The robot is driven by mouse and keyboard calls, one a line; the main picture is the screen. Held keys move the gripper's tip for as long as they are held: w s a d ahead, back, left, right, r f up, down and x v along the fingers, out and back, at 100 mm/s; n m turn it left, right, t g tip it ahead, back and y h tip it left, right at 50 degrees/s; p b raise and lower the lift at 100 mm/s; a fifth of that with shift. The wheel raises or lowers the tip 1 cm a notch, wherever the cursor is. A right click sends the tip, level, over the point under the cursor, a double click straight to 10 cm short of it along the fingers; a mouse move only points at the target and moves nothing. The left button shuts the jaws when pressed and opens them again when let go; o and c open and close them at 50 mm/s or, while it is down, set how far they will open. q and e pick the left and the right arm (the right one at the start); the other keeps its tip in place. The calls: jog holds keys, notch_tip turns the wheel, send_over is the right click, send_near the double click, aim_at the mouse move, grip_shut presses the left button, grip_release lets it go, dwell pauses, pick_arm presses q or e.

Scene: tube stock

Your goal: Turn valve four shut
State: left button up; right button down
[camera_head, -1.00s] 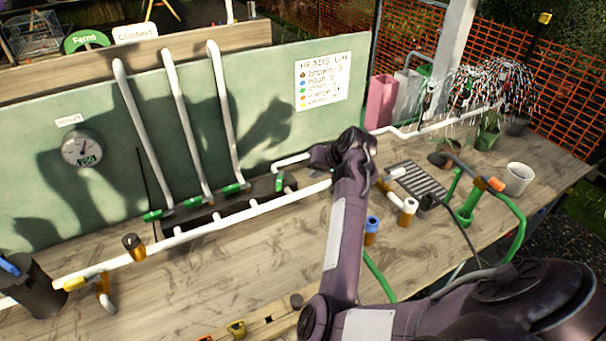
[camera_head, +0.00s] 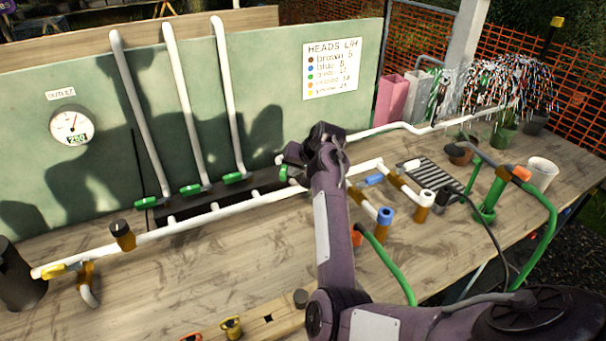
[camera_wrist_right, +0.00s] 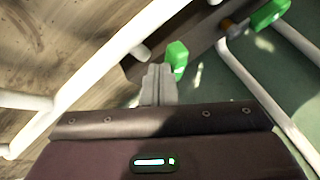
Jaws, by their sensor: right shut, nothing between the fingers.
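Three green valve handles, at the left (camera_head: 148,203), middle (camera_head: 191,190) and right (camera_head: 235,178), sit at the feet of three white upright pipes. A fourth green handle (camera_head: 285,174) is at the right end of the row, partly hidden by my right gripper (camera_head: 288,160). In the right wrist view, the shut, empty fingers (camera_wrist_right: 160,70) stand close beside this green handle (camera_wrist_right: 177,56); I cannot tell if they touch it. Another green handle (camera_wrist_right: 268,14) is at the top right there. My left gripper is not in view.
A white pipe (camera_head: 215,215) runs along the bench in front of the valves. A gauge (camera_head: 71,126) and a heads list (camera_head: 332,68) are on the green board. Blue-ringed and white fittings (camera_head: 385,215) and a grate (camera_head: 433,177) lie right of my arm.

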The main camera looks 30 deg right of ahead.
aim_at(281, 171)
jog(key=shift+a+p, duration=0.15)
jog(key=shift+p, duration=0.25)
dwell(0.8)
jog(key=shift+w+a+r+m+h+p, duration=0.1)
jog(key=shift+a+r+m+h+p, duration=0.1)
jog(key=shift+m+h+p, duration=0.35)
jog(key=a+m+h+p, duration=0.1)
jog(key=m+p, duration=0.1)
jog(key=p, duration=0.1)
jog(key=w+a+m+h+p, duration=0.1)
jog(key=m+p, duration=0.1)
jog(key=p, duration=0.1)
jog(key=shift+r, duration=0.15)
jog(key=shift+w+a+m+h+p, duration=0.2)
jog(key=shift+a+m+h+p, duration=0.05)
jog(key=shift+m+h+p, duration=0.1)
jog(key=m, duration=0.1)
jog(key=w+a+m+g+h, duration=0.1)
jog(key=w+m+h, duration=0.1)
jog(key=shift+w+a+f+m+g, duration=0.2)
jog(key=shift+a+f+m+g, duration=0.1)
jog(key=shift+a+f+m, duration=0.1)
jog(key=shift+p, duration=0.3)
